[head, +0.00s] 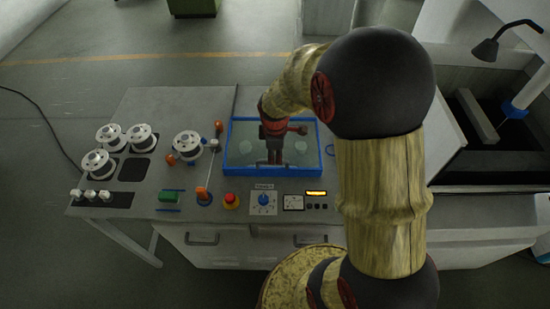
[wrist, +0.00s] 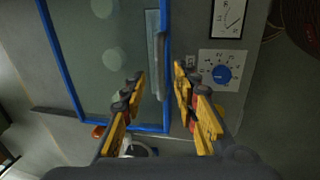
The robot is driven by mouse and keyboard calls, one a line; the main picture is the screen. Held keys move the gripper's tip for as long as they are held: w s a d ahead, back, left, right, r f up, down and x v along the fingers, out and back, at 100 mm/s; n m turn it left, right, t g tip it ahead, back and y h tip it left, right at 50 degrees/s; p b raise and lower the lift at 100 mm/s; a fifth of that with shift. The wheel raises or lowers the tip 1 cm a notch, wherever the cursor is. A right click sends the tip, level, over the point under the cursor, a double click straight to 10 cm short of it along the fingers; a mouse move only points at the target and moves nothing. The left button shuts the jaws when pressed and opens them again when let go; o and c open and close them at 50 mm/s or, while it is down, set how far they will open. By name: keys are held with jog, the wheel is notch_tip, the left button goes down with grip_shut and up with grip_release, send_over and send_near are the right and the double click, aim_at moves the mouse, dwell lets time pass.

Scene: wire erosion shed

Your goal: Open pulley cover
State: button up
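The pulley cover is a clear panel in a blue frame (head: 243,152). It lies flat and looks closed on the grey machine top; the wrist view shows its panel (wrist: 100,62) on the left. A pale bar handle (wrist: 160,65) runs along one side of the frame. My gripper (head: 275,160) hangs over the cover in the head view. In the wrist view my gripper (wrist: 160,76) is open, with its yellow fingers on either side of the handle in the picture. I cannot tell how far above the handle the fingertips are. Nothing is held.
White spools (head: 187,144) stand left of the cover. A thin post with orange ends (head: 211,165) rises beside the cover. A dark tank (head: 490,150) lies right.

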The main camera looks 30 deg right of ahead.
aim_at(275, 161)
jog(key=shift+w+d+f, duration=0.15)
jog(key=shift+w+f, duration=0.05)
jog(key=shift+f, duration=0.95)
jog(key=shift+w+d+f, duration=0.1)
jog(key=shift+w+f, duration=0.1)
jog(key=shift+f, duration=0.9)
jog(key=c, duration=0.4)
jog(key=c, duration=0.3)
grip_shut()
